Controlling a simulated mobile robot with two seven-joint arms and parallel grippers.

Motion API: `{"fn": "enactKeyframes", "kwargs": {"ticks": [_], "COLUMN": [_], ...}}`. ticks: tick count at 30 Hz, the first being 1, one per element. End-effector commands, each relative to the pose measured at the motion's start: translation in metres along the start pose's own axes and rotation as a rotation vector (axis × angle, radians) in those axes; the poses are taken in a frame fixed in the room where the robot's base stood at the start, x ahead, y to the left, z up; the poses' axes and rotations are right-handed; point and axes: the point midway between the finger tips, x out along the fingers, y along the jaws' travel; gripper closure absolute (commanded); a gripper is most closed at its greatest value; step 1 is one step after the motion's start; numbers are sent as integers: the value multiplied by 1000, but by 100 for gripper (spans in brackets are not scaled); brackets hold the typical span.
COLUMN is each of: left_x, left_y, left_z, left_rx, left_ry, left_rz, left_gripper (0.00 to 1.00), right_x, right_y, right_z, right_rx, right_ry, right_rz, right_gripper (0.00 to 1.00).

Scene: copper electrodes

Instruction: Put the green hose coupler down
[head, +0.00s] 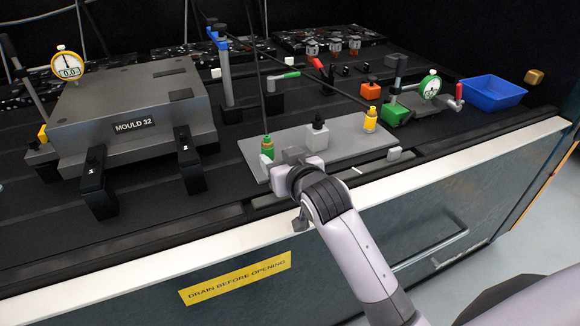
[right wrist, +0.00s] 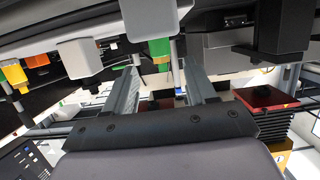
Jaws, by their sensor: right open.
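The green hose coupler (head: 267,147) stands upright at the left end of a flat grey plate (head: 345,147). My right gripper (head: 284,160) is low over the plate's front edge, just right of the coupler. In the right wrist view, its two fingers (right wrist: 162,88) are apart. A green part (right wrist: 159,48), which looks like the coupler, shows beyond the fingertips between them. I cannot tell whether a finger touches it. My left gripper is not in view.
On the plate, a grey coupler (head: 317,134) stands in the middle and a yellow coupler (head: 370,120) at the right. A mould block (head: 130,105) stands left with black clamps. A blue bin (head: 492,94) is at the right. Dark cables hang above the plate.

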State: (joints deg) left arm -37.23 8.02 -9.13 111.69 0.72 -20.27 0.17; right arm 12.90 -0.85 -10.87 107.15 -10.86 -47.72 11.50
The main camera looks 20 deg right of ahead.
Motion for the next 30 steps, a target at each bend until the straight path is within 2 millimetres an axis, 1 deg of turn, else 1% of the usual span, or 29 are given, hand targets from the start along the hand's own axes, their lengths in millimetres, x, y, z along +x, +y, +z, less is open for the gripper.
{"fn": "enactKeyframes", "kwargs": {"ticks": [1,6,12,17,30], "left_x": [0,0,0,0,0], "left_y": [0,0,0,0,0], "left_z": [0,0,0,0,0], "left_rx": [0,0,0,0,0], "left_ry": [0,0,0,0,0], "left_rz": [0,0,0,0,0], "left_gripper": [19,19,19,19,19], "right_x": [-8,-32,-49,-54,-54], "right_y": [0,0,0,0,0], "right_z": [1,0,0,0,0], "right_rx": [0,0,-1,-1,-1], "right_ry": [0,0,-1,1,0], "right_rz": [0,0,-1,0,0], "right_gripper": [44,44,44,44,44]}}
